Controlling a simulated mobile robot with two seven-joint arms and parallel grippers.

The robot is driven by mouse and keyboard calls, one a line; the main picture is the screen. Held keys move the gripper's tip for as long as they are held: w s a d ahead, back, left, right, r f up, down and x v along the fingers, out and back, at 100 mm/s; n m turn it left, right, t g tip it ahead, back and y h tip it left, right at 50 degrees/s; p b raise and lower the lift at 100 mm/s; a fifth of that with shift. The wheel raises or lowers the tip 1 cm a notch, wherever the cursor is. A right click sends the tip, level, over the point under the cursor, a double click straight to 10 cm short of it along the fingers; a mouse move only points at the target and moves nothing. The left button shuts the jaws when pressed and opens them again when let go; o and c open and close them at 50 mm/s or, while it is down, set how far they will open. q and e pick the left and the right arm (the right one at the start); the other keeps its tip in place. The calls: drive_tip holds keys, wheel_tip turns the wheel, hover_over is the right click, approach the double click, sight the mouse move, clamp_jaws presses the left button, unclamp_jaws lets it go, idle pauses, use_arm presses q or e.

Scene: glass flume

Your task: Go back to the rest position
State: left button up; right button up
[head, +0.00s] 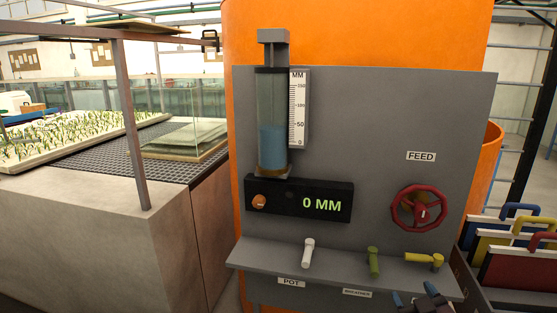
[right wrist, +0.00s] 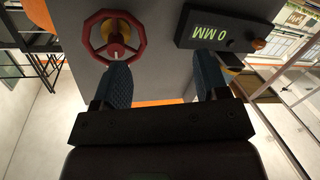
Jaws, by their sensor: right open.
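My right gripper (head: 416,297) shows at the bottom edge of the head view, in front of the panel's shelf and below the yellow lever (head: 424,260). In the right wrist view its two blue fingers (right wrist: 165,82) are apart, with nothing between them. That view shows the panel upside down, with the red handwheel (right wrist: 114,35) beyond the left finger and the 0 MM display (right wrist: 217,32) beyond the right one. My left gripper is not in view.
The grey panel (head: 350,120) carries a gauge tube with blue liquid (head: 272,145), the red FEED wheel (head: 419,209), a white lever (head: 308,252) and a green lever (head: 373,262) along its shelf (head: 262,253). Coloured folders (head: 520,250) stand at right; a concrete flume block (head: 80,220) stands left.

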drive_tip(key=s+a+f+m+g, duration=0.2)
drive_tip(key=s+f+g, duration=0.3)
drive_tip(key=s+f, duration=1.4)
drive_tip(key=s+m, duration=0.1)
drive_tip(key=s, duration=0.2)
drive_tip(key=shift+s+f, duration=0.2)
drive_tip(key=shift+f, duration=0.1)
drive_tip(key=shift+c, duration=0.3)
